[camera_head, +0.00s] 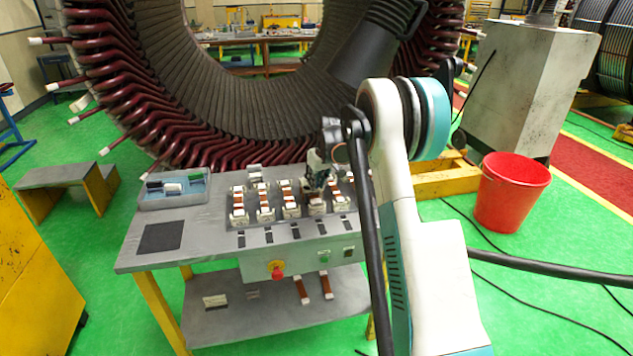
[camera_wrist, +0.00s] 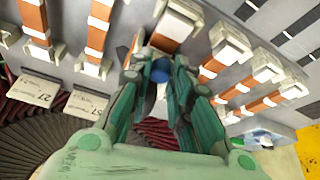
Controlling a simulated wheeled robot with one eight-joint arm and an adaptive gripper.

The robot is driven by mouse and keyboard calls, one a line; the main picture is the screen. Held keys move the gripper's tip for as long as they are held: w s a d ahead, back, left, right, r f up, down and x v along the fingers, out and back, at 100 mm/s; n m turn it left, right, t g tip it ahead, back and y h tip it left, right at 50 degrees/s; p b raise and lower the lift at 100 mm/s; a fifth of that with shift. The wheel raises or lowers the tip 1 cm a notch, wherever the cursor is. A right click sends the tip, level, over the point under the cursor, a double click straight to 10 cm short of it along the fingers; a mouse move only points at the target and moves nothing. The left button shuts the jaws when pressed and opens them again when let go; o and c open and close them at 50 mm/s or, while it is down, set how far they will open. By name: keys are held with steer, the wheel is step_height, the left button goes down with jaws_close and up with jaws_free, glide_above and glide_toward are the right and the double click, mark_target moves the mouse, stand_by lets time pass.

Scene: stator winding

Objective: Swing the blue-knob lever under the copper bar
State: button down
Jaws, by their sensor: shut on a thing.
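My gripper (camera_wrist: 160,82) shows large in the wrist view, its green fingers closed around the blue knob (camera_wrist: 161,70). The lever that carries the knob is mostly hidden by the fingers. Just beyond the knob is a copper bar (camera_wrist: 173,27) seated in pale end holders. In the head view my gripper (camera_head: 319,178) is over the grey workbench (camera_head: 205,229), at the right part of the row of copper bars. There the knob is too small and covered to make out.
Several other copper bars in white holders (camera_head: 265,200) stand close beside my gripper. A tray of small blocks (camera_head: 174,188) and a dark pad (camera_head: 161,237) are at the bench's left. The large stator (camera_head: 110,70) rises behind. A red bucket (camera_head: 511,192) stands on the right floor.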

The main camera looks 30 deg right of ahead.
steer(key=c, duration=1.5)
jaws_free()
steer(key=shift+o, duration=0.2)
steer(key=shift+r, duration=0.15)
steer(key=v, duration=1.1)
steer(key=shift+s+r, duration=0.15)
steer(key=shift+r, duration=0.2)
